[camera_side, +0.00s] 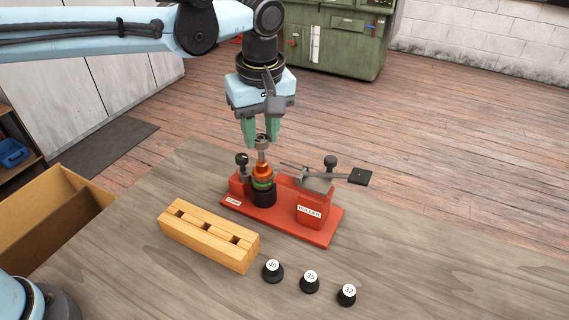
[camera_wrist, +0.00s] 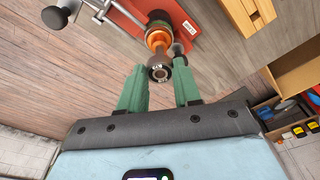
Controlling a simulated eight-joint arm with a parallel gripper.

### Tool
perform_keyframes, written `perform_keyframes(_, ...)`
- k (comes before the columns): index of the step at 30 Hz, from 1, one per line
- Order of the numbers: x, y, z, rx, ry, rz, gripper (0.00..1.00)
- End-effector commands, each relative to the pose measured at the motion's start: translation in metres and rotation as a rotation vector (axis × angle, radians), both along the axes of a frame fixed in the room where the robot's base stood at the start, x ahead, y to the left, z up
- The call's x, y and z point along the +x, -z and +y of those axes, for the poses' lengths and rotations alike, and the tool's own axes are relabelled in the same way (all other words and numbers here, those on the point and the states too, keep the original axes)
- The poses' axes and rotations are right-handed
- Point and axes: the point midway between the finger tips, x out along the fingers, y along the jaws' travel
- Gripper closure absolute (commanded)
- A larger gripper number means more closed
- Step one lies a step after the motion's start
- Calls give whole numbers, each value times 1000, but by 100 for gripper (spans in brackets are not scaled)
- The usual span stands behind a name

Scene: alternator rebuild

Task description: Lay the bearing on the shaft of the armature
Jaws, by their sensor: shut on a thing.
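The armature (camera_side: 262,177), with an orange winding and a pale shaft, stands upright in a black holder on the red base. It also shows in the wrist view (camera_wrist: 157,38). My gripper (camera_side: 261,139), with green fingers pointing down, is above it. The fingers are shut on the bearing (camera_side: 262,139), a small dark grey ring. In the wrist view the bearing (camera_wrist: 160,73) is between the fingertips, in line with the armature. The bearing is at or just above the shaft's top; I cannot tell whether the shaft has entered its hole.
The red base (camera_side: 269,221) carries a block labelled PULLER (camera_side: 312,205) and a lever arm to the right. A wooden slotted block (camera_side: 205,237) lies in front. Black caps marked 40 (camera_side: 272,272), 35 (camera_side: 310,283) and 32 (camera_side: 346,296) stand nearby. The right bench is clear.

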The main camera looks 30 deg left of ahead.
Motion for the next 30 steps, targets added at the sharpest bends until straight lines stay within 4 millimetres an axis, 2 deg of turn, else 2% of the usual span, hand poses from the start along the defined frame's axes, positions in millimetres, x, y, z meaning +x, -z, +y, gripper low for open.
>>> perform_keyframes(15, 0, 13, 0, 0, 0, 0, 97)
perform_keyframes(30, 0, 13, 0, 0, 0, 0, 97)
